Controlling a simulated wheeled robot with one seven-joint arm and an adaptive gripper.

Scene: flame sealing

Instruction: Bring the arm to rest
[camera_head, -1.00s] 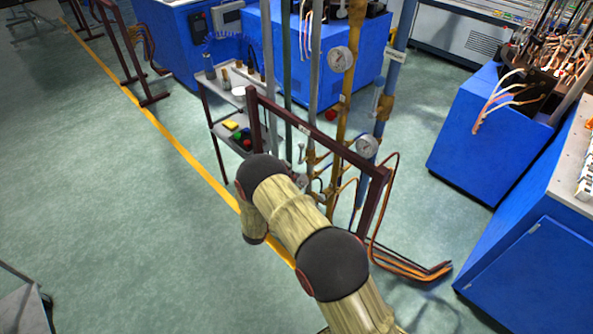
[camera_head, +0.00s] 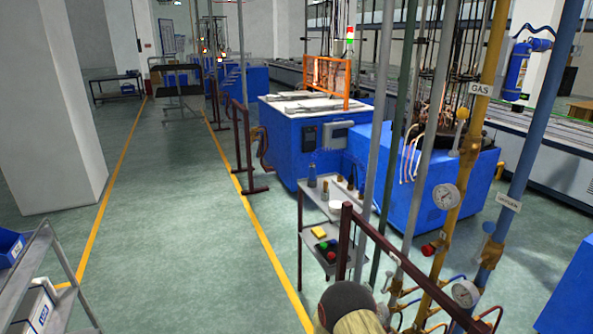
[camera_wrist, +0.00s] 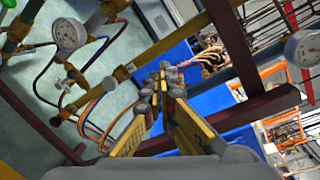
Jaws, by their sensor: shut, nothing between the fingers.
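My gripper (camera_wrist: 166,72) shows in the wrist view, its yellow and grey fingers brought together at the tips with nothing between them. It points toward the pipe stand, with a dark red frame bar (camera_wrist: 242,60) passing close by on the right. In the head view only a dark joint and a beige link of my arm (camera_head: 348,306) show at the bottom edge, in front of the dark red pipe frame (camera_head: 345,240). The gripper itself is out of the head view.
Gas pipes with a gauge (camera_head: 445,197) and a second gauge (camera_head: 465,293) stand at the right. A small shelf cart (camera_head: 316,211) stands behind the frame, blue machines (camera_head: 300,140) beyond. A grey rack (camera_head: 60,270) is at lower left. Open green floor (camera_head: 180,230) lies between.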

